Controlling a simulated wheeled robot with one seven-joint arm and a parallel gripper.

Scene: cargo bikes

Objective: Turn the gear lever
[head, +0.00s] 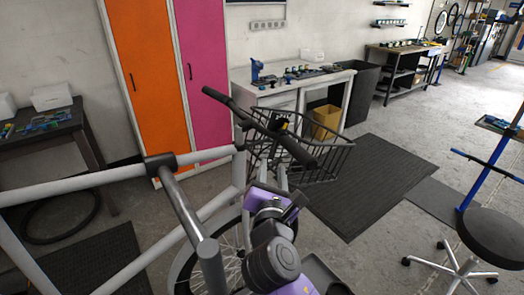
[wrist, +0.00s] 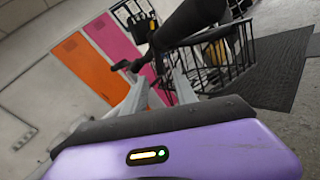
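The bike's dark handlebar (head: 250,119) runs from upper left to lower right in the head view, with a black grip at each end. Its near grip also looms large at the top of the wrist view (wrist: 188,22). A small dark fitting with a yellow mark (head: 283,123) sits by the bar's middle. I cannot tell which small part is the gear lever. My purple and black gripper (head: 280,206) is below and nearer than the near grip, apart from it.
A black wire basket (head: 325,162) hangs in front of the handlebar. The grey bike frame (head: 75,186) crosses the left side. A workbench with tools (head: 290,82) and a yellow bin (head: 326,122) stand behind. A black stool (head: 492,238) is at right. Floor between basket and stool is clear.

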